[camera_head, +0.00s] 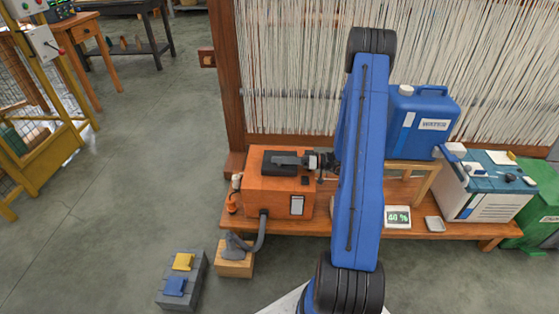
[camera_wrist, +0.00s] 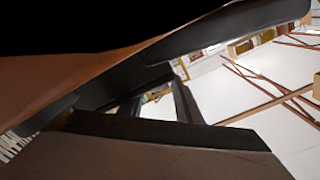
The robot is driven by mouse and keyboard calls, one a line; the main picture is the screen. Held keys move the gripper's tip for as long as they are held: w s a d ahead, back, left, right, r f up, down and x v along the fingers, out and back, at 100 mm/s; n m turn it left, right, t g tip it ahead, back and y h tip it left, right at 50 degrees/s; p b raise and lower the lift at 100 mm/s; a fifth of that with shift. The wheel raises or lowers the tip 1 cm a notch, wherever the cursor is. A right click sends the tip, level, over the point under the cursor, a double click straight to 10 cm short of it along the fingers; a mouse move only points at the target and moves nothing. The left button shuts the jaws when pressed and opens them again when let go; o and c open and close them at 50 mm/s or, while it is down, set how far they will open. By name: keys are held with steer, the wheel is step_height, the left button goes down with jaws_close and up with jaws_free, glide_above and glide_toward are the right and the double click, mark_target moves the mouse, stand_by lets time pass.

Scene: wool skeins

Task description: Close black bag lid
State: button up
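An orange-brown box (camera_head: 268,196) stands at the left end of the low wooden bench. A black panel (camera_head: 270,169) lies on its top; I take this for the black lid, but no separate black bag can be made out. My gripper (camera_head: 290,160) is over the panel, coming in from the right; whether it touches cannot be told. In the wrist view a brown surface (camera_wrist: 150,160) and dark bars (camera_wrist: 170,130) fill the near field, very close to the camera. I cannot tell the fingers from the lid edges there, nor whether the gripper is open or shut.
A blue canister (camera_head: 425,115) and a white-and-blue cooler-like box (camera_head: 485,195) stand to the right. A small display (camera_head: 397,217) is on the bench (camera_head: 345,227). A loom with pale threads (camera_head: 300,60) rises behind. A hose (camera_head: 262,232) runs down in front.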

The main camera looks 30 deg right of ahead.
mark_target(296, 167)
steer(key=v, duration=0.7)
steer(key=shift+s+a+f, duration=0.1)
steer(key=shift+s+f, duration=0.05)
steer(key=shift+f, duration=0.15)
steer(key=shift+s+d+r, duration=0.1)
steer(key=shift+s+d, duration=0.15)
steer(key=shift+d, duration=0.2)
steer(key=shift+w, duration=0.1)
steer(key=shift+d, duration=0.15)
